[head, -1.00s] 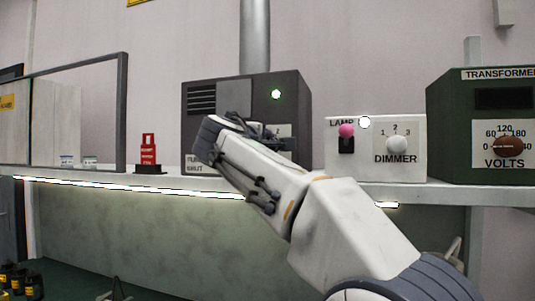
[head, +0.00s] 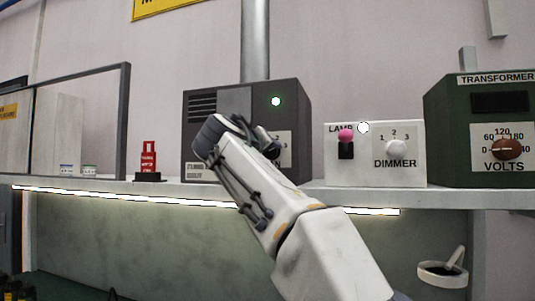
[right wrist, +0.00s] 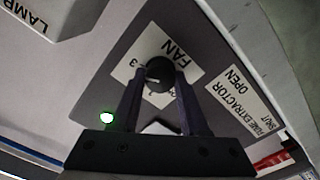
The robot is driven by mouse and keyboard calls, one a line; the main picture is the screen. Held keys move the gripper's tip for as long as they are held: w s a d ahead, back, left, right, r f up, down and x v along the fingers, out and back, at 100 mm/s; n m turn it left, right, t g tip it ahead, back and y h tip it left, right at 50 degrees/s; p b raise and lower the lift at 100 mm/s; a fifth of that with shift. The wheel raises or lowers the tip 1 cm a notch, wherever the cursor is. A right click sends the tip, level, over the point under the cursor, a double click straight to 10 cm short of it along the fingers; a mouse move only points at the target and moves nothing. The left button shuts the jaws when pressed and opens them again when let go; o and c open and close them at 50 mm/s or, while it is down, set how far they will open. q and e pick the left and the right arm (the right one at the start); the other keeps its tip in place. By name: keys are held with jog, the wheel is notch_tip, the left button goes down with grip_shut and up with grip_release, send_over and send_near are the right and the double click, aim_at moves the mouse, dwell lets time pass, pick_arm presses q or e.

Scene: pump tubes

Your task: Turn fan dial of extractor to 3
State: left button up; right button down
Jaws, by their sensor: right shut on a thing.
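The fume extractor (head: 218,105) is a dark grey box on the shelf with a lit green lamp (head: 276,101). My right gripper (head: 270,140) is at its front, partly hidden by my own arm in the head view. In the right wrist view the black fan dial (right wrist: 158,72) sits on a white FAN label (right wrist: 180,58), seen turned round. My right gripper (right wrist: 158,80) is shut on the dial, one finger on each side. A 3 shows beside the dial; other numbers are partly hidden. I cannot tell which number the dial points to. My left gripper is not in view.
A white lamp and dimmer box (head: 375,172) and a green transformer (head: 462,130) stand to the right on the shelf (head: 330,196). A red object (head: 148,160) stands to the left, near a framed panel (head: 80,125). A metal duct (head: 255,40) rises above the extractor.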

jog(key=shift+f+m, duration=0.15)
jog(key=shift+m, duration=0.25)
jog(key=shift+c, duration=2.1)
grip_release()
jog(key=b+v, duration=0.3)
jog(key=v, duration=0.7)
jog(key=shift+s+b, duration=0.25)
jog(key=shift+b, duration=0.1)
jog(key=shift+a, duration=0.1)
